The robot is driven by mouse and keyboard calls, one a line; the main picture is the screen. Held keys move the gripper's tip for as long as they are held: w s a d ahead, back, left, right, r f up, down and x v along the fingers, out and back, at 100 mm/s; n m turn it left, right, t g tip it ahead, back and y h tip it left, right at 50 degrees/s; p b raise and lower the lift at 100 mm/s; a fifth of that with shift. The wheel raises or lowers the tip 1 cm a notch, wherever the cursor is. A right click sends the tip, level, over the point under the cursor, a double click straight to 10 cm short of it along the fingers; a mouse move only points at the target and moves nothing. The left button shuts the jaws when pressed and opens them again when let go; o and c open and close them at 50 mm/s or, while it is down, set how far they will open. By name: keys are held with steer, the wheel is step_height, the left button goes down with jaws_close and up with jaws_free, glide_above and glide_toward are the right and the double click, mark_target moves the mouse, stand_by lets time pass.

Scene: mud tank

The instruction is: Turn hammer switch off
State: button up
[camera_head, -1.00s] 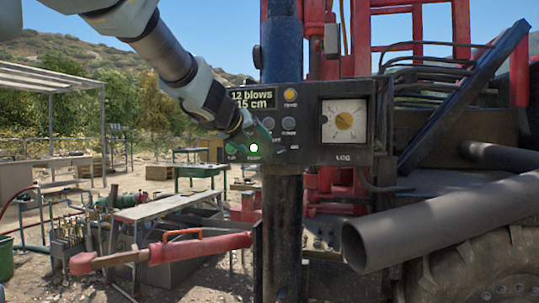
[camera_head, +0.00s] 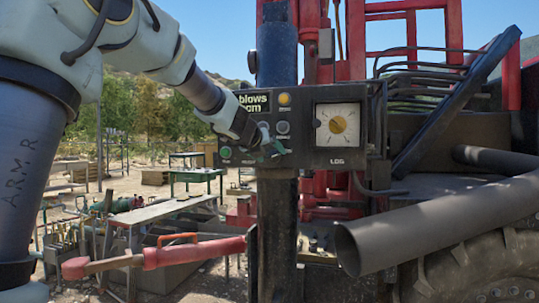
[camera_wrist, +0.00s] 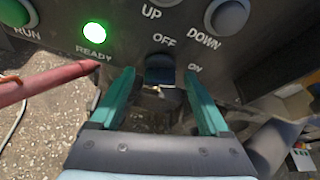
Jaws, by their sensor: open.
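The hammer switch (camera_wrist: 160,70) is a small dark knob low on the black control panel (camera_head: 340,156), with OFF printed above it and ON to its right in the wrist view. My gripper (camera_wrist: 159,75) is open, its two teal fingers on either side of the switch with a gap visible on both sides. Whether the fingertips touch the panel I cannot tell. In the head view my gripper (camera_head: 277,148) is at the panel's lower middle and hides the switch.
The green READY light (camera_wrist: 96,33) glows, with the RUN button (camera_wrist: 14,12) left of it. The UP and DOWN buttons (camera_wrist: 227,16) sit above the switch. A red bar (camera_head: 195,251) projects below the panel. A dark pipe (camera_head: 430,222) lies to the right.

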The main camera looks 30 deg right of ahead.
jaws_close()
stand_by(0.8)
